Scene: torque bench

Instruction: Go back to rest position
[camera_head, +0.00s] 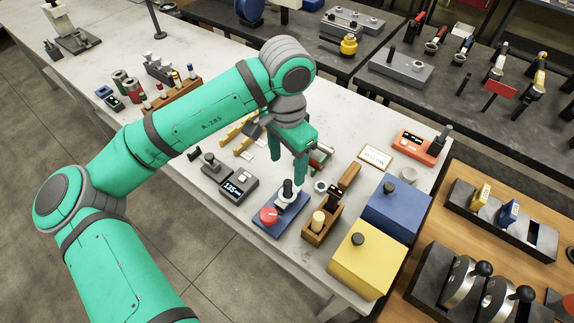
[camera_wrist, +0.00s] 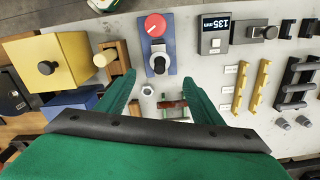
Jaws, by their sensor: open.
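My gripper (camera_head: 288,168) is green and hangs over the bench with its fingers pointing down. In the wrist view, my gripper (camera_wrist: 158,85) shows two fingers spread apart with nothing between them. Just beyond the fingertips is a blue base (camera_head: 280,213) with a red knob (camera_head: 269,215) and a black-topped post (camera_head: 287,188). The same blue base shows in the wrist view (camera_wrist: 165,68), with its red knob (camera_wrist: 155,25) at the top. The gripper is apart from it as far as I can see.
A display box reading 135 (camera_head: 238,187) stands left of the blue base. A wooden holder (camera_head: 318,223), a yellow box (camera_head: 358,262) and a blue box (camera_head: 393,207) stand to the right. A socket rack (camera_head: 170,98) lies beyond my arm. Bare white bench (camera_head: 290,258) shows in front.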

